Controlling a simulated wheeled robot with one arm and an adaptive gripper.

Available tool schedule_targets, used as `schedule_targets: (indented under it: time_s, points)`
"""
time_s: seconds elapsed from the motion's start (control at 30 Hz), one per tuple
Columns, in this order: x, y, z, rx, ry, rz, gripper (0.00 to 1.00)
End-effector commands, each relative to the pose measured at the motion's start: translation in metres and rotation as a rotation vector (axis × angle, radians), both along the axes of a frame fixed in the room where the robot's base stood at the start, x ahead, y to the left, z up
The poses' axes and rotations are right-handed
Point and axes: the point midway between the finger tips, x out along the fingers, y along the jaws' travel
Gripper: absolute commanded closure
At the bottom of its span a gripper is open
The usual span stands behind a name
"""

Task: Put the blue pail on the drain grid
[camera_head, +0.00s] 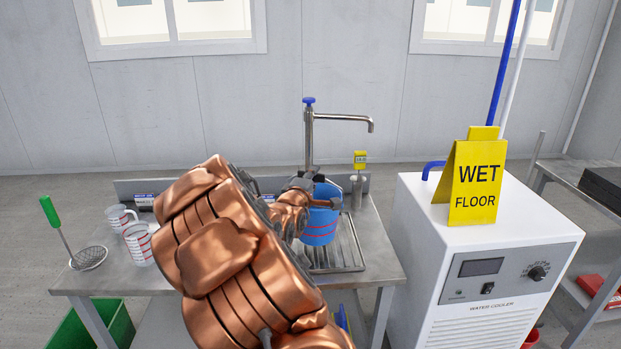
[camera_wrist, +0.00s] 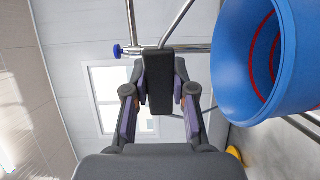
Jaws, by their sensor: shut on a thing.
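The blue pail (camera_head: 320,226) with red bands is at the sink, over the drain grid (camera_head: 350,252). I cannot tell whether its base touches the grid. My gripper (camera_head: 318,196) is at the top of the pail, and my arm hides the pail's left side. In the wrist view, my gripper (camera_wrist: 160,88) is shut on a dark grip that appears to be the pail's handle. The pail (camera_wrist: 262,70) shows at the right of that view, beside the fingers, with red rings inside. The grid's left part is hidden.
A tap (camera_head: 309,140) with a blue knob stands behind the pail. Measuring jugs (camera_head: 138,243) and a green-handled strainer (camera_head: 88,257) lie at the bench's left. A white water cooler (camera_head: 490,262) carrying a yellow wet-floor sign (camera_head: 474,185) stands close at the right.

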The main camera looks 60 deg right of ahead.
Motion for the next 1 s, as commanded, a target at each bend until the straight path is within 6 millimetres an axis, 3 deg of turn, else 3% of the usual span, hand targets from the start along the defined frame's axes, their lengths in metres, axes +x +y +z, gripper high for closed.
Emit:
schedule_targets:
  time_s: [0.2, 0.53, 0.8, 1.0]
  points:
    - [0.02, -0.02, -0.001, 0.0, 0.0, 0.001, 1.0]
    - [0.03, -0.031, -0.004, 0.0, 0.0, 0.001, 1.0]
    - [0.03, -0.031, -0.033, 0.003, 0.002, 0.0, 1.0]
    - [0.03, -0.031, -0.04, 0.001, 0.001, 0.001, 1.0]
